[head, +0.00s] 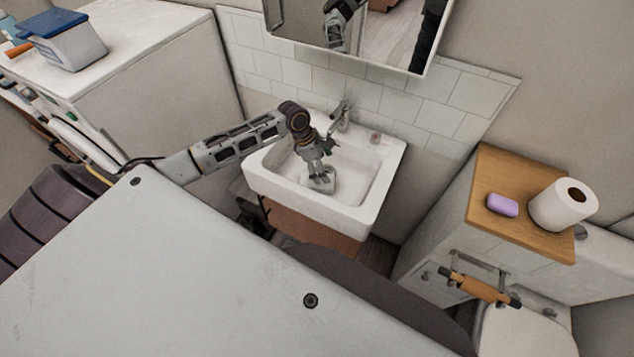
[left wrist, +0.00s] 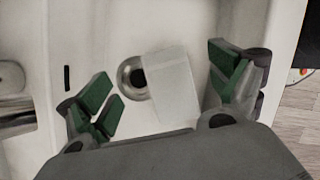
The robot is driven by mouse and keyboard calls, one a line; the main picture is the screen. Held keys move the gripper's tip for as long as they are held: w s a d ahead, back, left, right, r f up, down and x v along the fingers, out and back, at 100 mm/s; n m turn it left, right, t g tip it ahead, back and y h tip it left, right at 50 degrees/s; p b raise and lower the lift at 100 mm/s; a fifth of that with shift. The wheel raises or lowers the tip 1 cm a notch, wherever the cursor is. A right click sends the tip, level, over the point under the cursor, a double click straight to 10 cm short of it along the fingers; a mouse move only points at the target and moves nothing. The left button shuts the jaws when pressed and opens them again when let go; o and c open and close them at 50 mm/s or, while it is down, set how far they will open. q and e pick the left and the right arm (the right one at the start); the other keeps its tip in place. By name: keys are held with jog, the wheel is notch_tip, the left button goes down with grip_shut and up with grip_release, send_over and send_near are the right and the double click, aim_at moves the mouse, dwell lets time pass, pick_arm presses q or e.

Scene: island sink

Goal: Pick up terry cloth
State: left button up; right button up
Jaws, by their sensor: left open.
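The terry cloth (left wrist: 172,86) is a pale, roughly rectangular piece lying in the sink basin beside the round metal drain (left wrist: 130,74), partly over its edge. In the head view the cloth (head: 323,181) shows as a small light patch just below my left gripper (head: 318,170). My left gripper is open, pointing down into the basin. In the left wrist view its green-padded fingers (left wrist: 162,88) stand on either side of the cloth and drain, with the cloth nearer the right finger. I cannot tell whether they touch it. My right gripper does not show.
The white sink (head: 370,212) has raised rims around the basin, and a metal faucet (head: 340,114) stands at its back. A mirror cabinet (head: 400,30) hangs above. A wooden-topped cabinet (head: 530,236) with purple soap (head: 502,205) and a paper roll (head: 562,206) stands at right.

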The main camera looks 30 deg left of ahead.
aim_at(324, 188)
pick_arm(q)
jog(key=shift+x, duration=1.4)
jog(key=shift+x, duration=2.6)
jog(key=shift+s+a, duration=0.1)
jog(key=shift+s, duration=0.15)
jog(key=c, duration=1.1)
